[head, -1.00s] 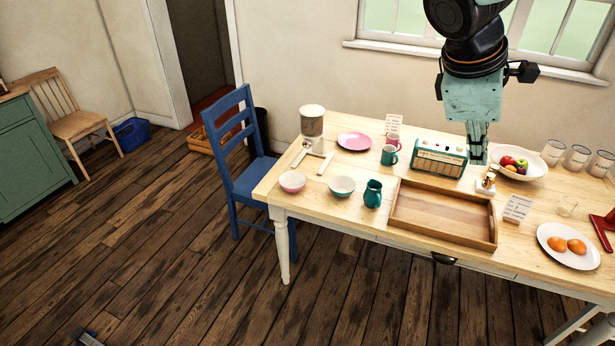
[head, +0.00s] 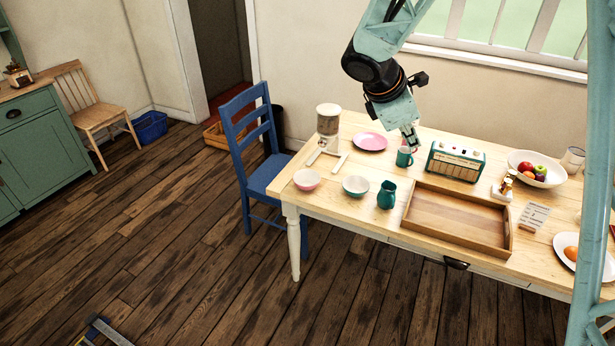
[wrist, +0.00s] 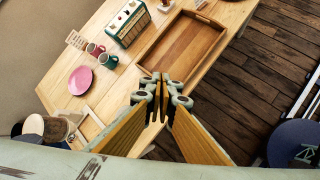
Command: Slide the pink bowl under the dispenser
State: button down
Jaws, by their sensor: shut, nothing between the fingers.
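The pink bowl (head: 307,179) stands upright at the table's front left corner. The dispenser (head: 328,122), a clear canister on a white stand with two forward legs, is just behind it; its top also shows at the lower left of the wrist view (wrist: 58,128). The bowl is in front of the stand's legs, not beneath the canister. My gripper (head: 413,142) is shut and empty, above the teal mug at the back of the table. In the wrist view my gripper's fingertips (wrist: 163,98) are together, and the pink bowl does not show.
A teal and white bowl (head: 356,186) and a teal jug (head: 387,195) stand right of the pink bowl. A pink plate (head: 370,141), a teal mug (head: 404,157) and a radio (head: 456,161) are behind. A wooden tray (head: 510,232) fills the middle. A blue chair (head: 263,172) adjoins the left edge.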

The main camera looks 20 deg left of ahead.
aim_at(311, 176)
jog(key=w+a+f+n+t+y, duration=0.1)
jog(key=w+a+f+n, duration=0.25)
jog(key=a+f, duration=0.45)
jog(key=w+a+f+n+t, duration=0.1)
jog(key=w+a+f+n, duration=0.3)
jog(key=a, duration=0.7)
jog(key=s+a+f+n+y, duration=0.1)
jog(key=a+f+n, duration=0.3)
jog(key=a+f, duration=1.2)
jog(key=a+y, duration=0.1)
jog(key=a, duration=0.1)
jog(key=shift+a+t, duration=0.35)
jog(key=shift+t, duration=0.05)
jog(key=shift+f+n, duration=0.1)
jog(key=shift+n, duration=0.15)
jog(key=x, duration=0.9)
jog(key=shift+f, duration=0.1)
jog(key=w, duration=0.2)
jog(key=shift+w+d+f, duration=0.15)
jog(key=shift+w, duration=0.25)
jog(key=shift+w+d, duration=0.15)
jog(key=shift+w, duration=0.7)
